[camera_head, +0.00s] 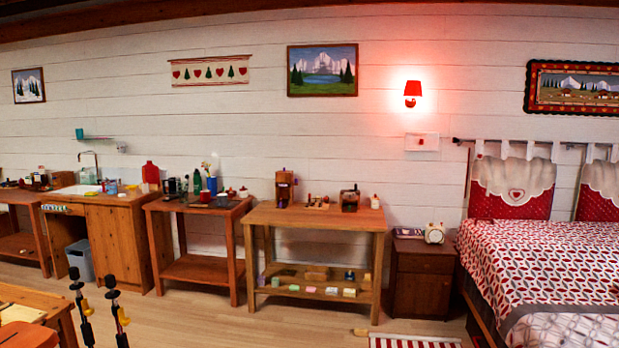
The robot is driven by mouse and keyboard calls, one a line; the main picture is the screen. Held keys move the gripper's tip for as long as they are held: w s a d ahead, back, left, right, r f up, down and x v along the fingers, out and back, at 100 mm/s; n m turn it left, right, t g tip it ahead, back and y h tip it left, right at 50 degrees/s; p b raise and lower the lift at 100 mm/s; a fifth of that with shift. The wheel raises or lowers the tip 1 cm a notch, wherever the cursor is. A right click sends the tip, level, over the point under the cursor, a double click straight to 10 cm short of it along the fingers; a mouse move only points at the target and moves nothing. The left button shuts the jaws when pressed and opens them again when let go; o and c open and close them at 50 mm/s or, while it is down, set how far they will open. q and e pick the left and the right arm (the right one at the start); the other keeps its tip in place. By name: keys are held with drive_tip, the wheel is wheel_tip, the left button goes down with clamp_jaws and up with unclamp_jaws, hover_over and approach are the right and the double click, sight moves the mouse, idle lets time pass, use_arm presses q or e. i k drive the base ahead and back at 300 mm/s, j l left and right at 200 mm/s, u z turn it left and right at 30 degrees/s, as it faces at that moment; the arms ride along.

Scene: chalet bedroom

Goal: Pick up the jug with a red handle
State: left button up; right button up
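I cannot make out for certain a jug with a red handle. A small white item with a red top (375,201) stands at the right end of the middle wooden table (312,218); it is too small to tell whether it is a jug. Several small items stand on the darker table (195,206) to its left, including small red-topped pieces (244,192) too small to identify. Neither gripper can be made out in the head view.
A sink counter (120,197) stands at the left, with a grey bin (79,260) below. Two dark upright things with yellow parts (117,312) rise at the lower left. A nightstand (422,280) and bed (545,265) are at the right. The floor before the tables is mostly clear.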

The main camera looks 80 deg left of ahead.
sight(110, 184)
drive_tip(key=u, duration=3.95)
